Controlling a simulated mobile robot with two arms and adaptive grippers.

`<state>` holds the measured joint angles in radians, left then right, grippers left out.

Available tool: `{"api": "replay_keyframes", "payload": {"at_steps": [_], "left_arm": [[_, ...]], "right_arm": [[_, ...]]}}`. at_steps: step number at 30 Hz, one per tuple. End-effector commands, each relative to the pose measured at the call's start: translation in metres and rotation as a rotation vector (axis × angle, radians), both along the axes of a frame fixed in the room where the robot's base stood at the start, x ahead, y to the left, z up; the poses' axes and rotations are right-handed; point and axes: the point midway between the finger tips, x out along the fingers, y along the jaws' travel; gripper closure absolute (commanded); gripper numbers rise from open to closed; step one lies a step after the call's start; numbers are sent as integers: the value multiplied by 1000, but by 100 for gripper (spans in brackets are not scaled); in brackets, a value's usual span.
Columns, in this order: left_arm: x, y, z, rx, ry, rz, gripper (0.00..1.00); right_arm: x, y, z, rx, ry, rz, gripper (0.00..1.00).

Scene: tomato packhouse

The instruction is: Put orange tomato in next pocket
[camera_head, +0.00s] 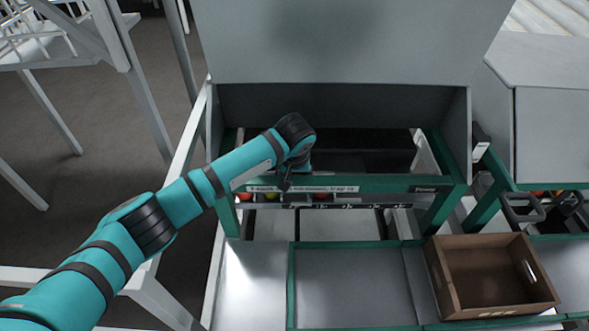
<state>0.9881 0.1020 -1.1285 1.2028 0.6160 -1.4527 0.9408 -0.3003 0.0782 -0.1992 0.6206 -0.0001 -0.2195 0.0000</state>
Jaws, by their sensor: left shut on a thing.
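My left gripper (285,181) is dark and reaches in from the left to the green-framed opening, just behind the labelled front bar (330,189). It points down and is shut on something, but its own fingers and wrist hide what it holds. I cannot pick out the orange tomato for certain. My right gripper does not show.
A grey hood (350,40) stands over the opening. A brown, empty-looking crate (445,290) sits at the front right. A bare grey tray with a green rim (292,285) lies left of it. White table legs (45,110) stand at the left.

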Motion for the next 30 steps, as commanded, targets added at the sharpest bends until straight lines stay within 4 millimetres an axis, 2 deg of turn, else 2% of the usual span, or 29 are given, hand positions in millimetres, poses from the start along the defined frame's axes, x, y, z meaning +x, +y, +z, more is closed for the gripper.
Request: {"api": "replay_keyframes", "payload": {"at_steps": [5, 17, 30], "left_arm": [[0, 0, -8, 0, -1, 0, 69], [0, 0, -9, 0, -1, 0, 69], [-4, -1, -7, -1, 0, 0, 69]], "right_arm": [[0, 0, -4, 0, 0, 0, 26], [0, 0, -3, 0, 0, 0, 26], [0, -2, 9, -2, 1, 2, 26]]}}
